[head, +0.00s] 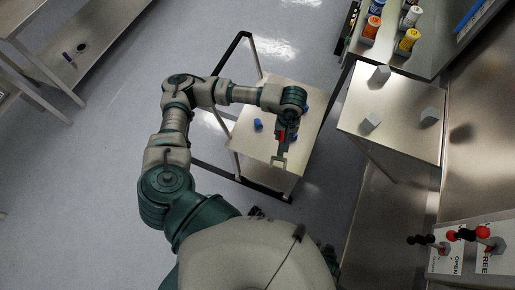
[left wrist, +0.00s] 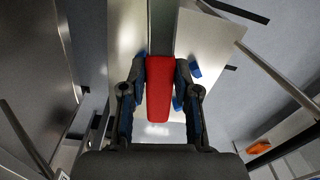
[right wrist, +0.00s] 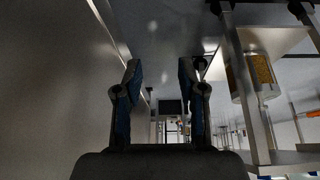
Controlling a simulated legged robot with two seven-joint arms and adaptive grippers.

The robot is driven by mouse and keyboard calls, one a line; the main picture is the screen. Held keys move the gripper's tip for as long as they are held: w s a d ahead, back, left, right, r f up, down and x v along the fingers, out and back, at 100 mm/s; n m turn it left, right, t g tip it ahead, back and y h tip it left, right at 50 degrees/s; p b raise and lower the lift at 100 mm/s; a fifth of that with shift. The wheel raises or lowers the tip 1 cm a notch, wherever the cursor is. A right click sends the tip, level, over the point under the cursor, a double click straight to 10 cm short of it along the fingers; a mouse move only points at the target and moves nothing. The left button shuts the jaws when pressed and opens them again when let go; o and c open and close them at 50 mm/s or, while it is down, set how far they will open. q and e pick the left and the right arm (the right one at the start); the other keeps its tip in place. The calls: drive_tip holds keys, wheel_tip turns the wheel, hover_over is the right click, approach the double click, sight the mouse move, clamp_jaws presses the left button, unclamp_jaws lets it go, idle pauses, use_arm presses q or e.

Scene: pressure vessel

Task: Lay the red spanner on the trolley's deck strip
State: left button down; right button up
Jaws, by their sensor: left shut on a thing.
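The red spanner (head: 281,136) is in my left gripper (head: 284,127), above the trolley's deck (head: 253,143) in the head view. Its grey open-jaw end points toward the bottom of that view. In the left wrist view, the red handle (left wrist: 160,92) sits between the two fingers, with the grey shank (left wrist: 161,28) running away over the pale deck. Whether the spanner touches the deck is unclear. Small blue pieces (head: 258,124) stand on the deck beside it; I cannot tell a separate strip. My right gripper (right wrist: 160,75) is open and empty, away from the trolley.
To the right, a metal table (head: 402,100) carries grey blocks, and a bench (head: 440,35) holds coloured bottles. A panel with red and black knobs (head: 466,234) is at lower right. Open floor (head: 70,180) lies left.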

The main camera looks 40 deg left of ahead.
use_arm(q)
drive_tip(key=s+f+n+b, duration=0.2)
drive_tip(key=f+b, duration=0.1)
drive_tip(key=f, duration=0.3)
drive_tip(key=s+f+n+b, duration=0.1)
drive_tip(key=s+f+b, duration=0.2)
drive_tip(key=f, duration=0.3)
drive_tip(key=n+b, duration=0.4)
drive_tip(key=b, duration=0.2)
hover_over(265, 147)
wheel_tip(265, 147, down, 9)
drive_tip(key=shift+w, duration=0.1)
wheel_tip(265, 147, down, 3)
drive_tip(key=shift+b, duration=0.65)
drive_tip(key=shift+f, duration=0.25)
drive_tip(key=shift+r, duration=0.1)
use_arm(e)
drive_tip(key=w+a+r+t+y, duration=0.1)
drive_tip(key=w+r+t, duration=0.4)
drive_tip(key=r, duration=0.8)
drive_tip(key=w+a+r+t+y, duration=0.1)
drive_tip(key=w+a+r+t, duration=0.2)
drive_tip(key=r, duration=1)
drive_tip(key=w+t, duration=0.2)
drive_tip(key=w, duration=0.3)
drive_tip(key=shift+w+a+y, duration=0.2)
drive_tip(key=shift+a+y, duration=0.1)
drive_tip(key=shift+y, duration=0.1)
